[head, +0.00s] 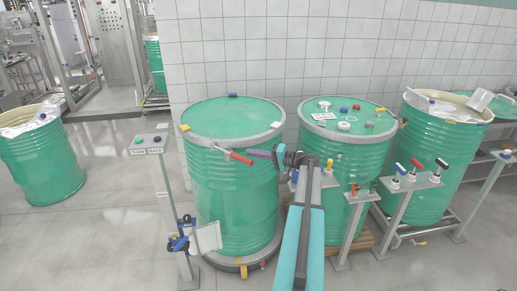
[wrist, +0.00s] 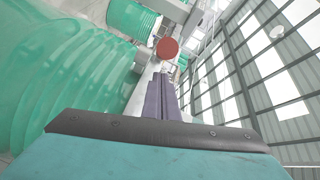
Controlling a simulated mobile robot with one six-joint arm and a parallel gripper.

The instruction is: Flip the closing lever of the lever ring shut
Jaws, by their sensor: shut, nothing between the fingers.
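The green drum (head: 235,205) at centre left has a green lid (head: 232,117) with a grey lever ring (head: 262,138) around its rim. The closing lever (head: 240,158), with a red grip, sticks out from the ring's front toward the right and slightly down. Its red round end (wrist: 167,48) shows in the wrist view just beyond my fingertips. My gripper (head: 250,153) is shut and empty, its purple fingers pointing left at the lever's end; it also shows in the wrist view (wrist: 162,84). I cannot tell whether the fingertips touch the lever.
A second closed drum (head: 330,150) with small parts on its lid stands to the right, close to my arm. An open drum (head: 440,140) stands farther right. A grey post (head: 165,200) with buttons stands at the left.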

